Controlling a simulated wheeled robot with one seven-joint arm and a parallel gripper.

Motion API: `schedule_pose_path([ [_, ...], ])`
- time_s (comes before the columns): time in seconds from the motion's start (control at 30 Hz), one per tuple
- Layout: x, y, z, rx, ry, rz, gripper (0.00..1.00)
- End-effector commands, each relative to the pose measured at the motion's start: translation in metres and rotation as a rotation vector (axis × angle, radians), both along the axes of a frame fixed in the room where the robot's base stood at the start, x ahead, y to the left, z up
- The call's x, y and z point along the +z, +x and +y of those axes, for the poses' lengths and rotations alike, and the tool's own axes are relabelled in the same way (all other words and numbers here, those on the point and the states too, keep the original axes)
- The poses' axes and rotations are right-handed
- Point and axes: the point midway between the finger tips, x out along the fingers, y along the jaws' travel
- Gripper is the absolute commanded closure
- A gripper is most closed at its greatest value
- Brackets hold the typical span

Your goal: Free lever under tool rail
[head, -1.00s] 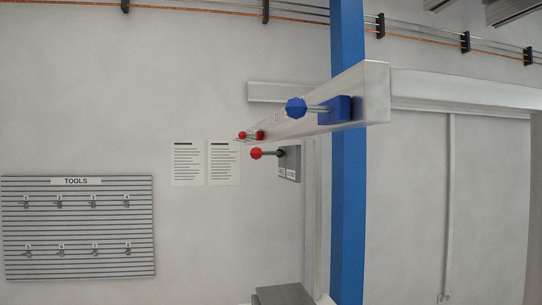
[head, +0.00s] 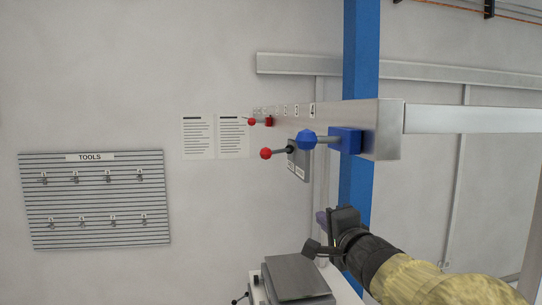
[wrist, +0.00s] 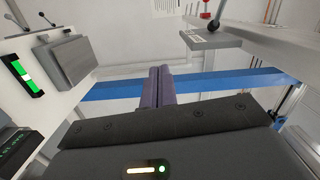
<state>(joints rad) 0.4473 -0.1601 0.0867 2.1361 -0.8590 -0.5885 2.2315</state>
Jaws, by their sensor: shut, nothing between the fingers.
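A lever with a red ball knob (head: 265,153) sticks out to the left from a small grey box (head: 299,160) under the long metal rail (head: 335,125). A lever with a blue knob (head: 306,140) sits on a blue block (head: 346,141) at the rail's near end. A smaller red-knobbed lever (head: 252,121) is farther along the rail. My gripper (head: 322,218) is below and right of the grey box, apart from the levers. In the wrist view its purple fingers (wrist: 160,86) are together and empty. A red-knobbed lever (wrist: 205,15) shows at the upper right there.
A blue post (head: 362,200) stands behind the rail end and my gripper. A white unit with a grey top plate (head: 298,277) and a small black lever (head: 239,298) stands below. A tool board (head: 95,200) and paper sheets (head: 198,137) are on the left wall.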

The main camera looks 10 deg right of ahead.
Motion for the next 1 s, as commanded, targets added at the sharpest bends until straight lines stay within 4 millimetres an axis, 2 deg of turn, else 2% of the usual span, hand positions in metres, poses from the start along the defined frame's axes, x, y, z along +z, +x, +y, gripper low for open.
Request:
schedule_pose_path([
  [0.03,0.029,-0.003,0.001,0.026,0.049,-0.034,1.00],
  [0.1,0.054,-0.008,0.005,0.072,0.125,-0.067,1.00],
  [0.2,0.079,-0.013,0.011,0.128,0.209,-0.090,1.00],
  [0.3,0.091,-0.017,0.014,0.164,0.258,-0.097,1.00],
  [0.77,0.093,-0.015,0.017,0.176,0.277,-0.095,1.00],
  [1.0,0.098,0.012,0.023,0.176,0.279,-0.095,1.00],
])
